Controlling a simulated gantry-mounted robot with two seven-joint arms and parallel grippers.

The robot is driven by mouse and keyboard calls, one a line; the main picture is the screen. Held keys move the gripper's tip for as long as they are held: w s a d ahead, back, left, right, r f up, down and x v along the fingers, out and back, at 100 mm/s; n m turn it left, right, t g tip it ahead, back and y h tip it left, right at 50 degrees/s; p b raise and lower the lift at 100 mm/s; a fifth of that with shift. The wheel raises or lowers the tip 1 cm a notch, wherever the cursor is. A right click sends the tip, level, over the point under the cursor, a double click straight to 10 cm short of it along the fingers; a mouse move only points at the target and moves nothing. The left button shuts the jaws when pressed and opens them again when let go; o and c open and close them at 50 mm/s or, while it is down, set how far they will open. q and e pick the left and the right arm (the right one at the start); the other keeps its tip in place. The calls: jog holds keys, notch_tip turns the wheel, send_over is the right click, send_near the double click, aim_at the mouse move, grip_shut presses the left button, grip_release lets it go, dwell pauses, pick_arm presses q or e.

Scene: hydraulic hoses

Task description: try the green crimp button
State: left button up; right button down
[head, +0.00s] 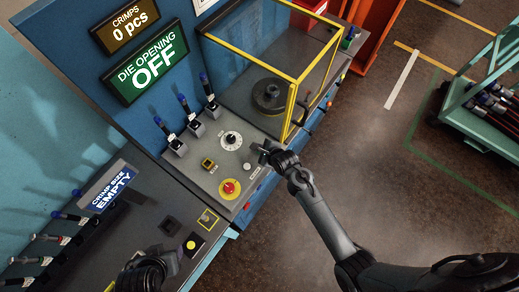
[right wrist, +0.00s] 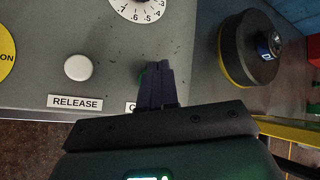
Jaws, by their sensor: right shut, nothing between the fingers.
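The green crimp button (right wrist: 142,76) shows only as a thin green sliver in the right wrist view, mostly hidden behind my fingers. Its label, beginning with "C", is mostly covered. My right gripper (right wrist: 157,68) is shut and empty, its fingertips over the button; I cannot tell whether they touch it. In the head view, my right gripper (head: 266,151) is at the right side of the grey control panel (head: 208,184) and hides the button. My left gripper (head: 142,274) is low at the bottom left, dark, its fingers unclear.
A white release button (right wrist: 78,68) sits left of my right fingers, and a dial (head: 231,139) above it. A red emergency knob (head: 229,188) is nearby. A yellow-framed guard (head: 293,104) encloses the black die (head: 269,95). Signs read "0 pcs" (head: 125,25) and "OFF" (head: 152,65).

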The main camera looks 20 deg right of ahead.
dwell(0.6)
jog(key=shift+f, duration=0.15)
jog(key=shift+f, duration=0.25)
